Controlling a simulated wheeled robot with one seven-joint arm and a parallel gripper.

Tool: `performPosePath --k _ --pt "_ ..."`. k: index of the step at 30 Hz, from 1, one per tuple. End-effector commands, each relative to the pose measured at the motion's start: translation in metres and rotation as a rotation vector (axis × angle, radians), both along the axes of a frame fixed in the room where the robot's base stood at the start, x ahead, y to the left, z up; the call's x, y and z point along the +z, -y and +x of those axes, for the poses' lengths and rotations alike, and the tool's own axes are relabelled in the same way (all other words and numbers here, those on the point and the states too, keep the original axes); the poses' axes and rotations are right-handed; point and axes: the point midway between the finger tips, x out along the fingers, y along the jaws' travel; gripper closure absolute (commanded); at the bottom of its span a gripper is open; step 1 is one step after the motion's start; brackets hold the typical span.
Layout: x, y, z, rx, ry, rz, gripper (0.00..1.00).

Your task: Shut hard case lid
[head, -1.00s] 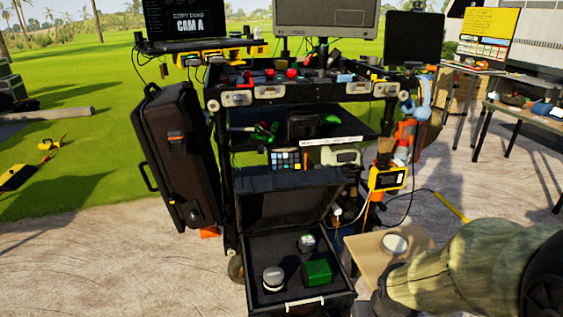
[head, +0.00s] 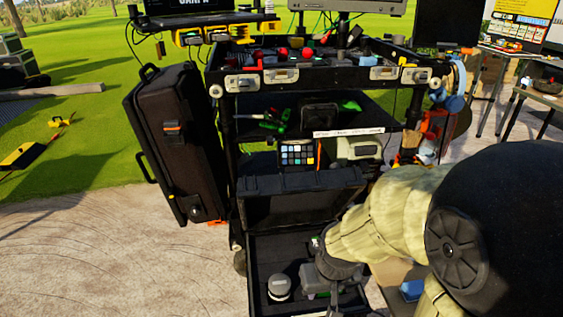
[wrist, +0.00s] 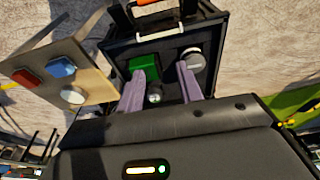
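The black hard case sits open on the cart's bottom level. Its lid (head: 300,207) stands raised at the back in the head view. The case base (head: 262,250) is partly hidden by my arm. In the wrist view, the base (wrist: 123,52) holds a green box (wrist: 145,65), a grey-topped round item (wrist: 192,56) and a small round item (wrist: 155,97). My gripper (wrist: 161,68) is over the base, with its two purple fingers apart and nothing held between them. Whether the fingers touch the case cannot be told.
A tall black case (head: 178,145) leans on the cart's left side. The shelf (head: 355,133) with a colour chart (head: 297,153) is just above the lid.

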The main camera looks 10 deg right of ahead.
Motion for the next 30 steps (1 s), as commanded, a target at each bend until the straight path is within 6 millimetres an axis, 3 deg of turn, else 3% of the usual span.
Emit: performPosePath --k 8,13,14,20,30 --pt "0.0 0.0 0.0 0.0 0.0 0.0 0.62" --pt "0.01 0.0 0.005 0.0 0.004 -0.001 0.28" --pt "0.015 0.0 0.007 0.0 0.006 -0.002 0.27" --pt "0.064 -0.001 0.038 0.006 0.025 -0.011 0.27" --pt "0.161 -0.004 0.109 0.011 0.074 -0.017 0.27"
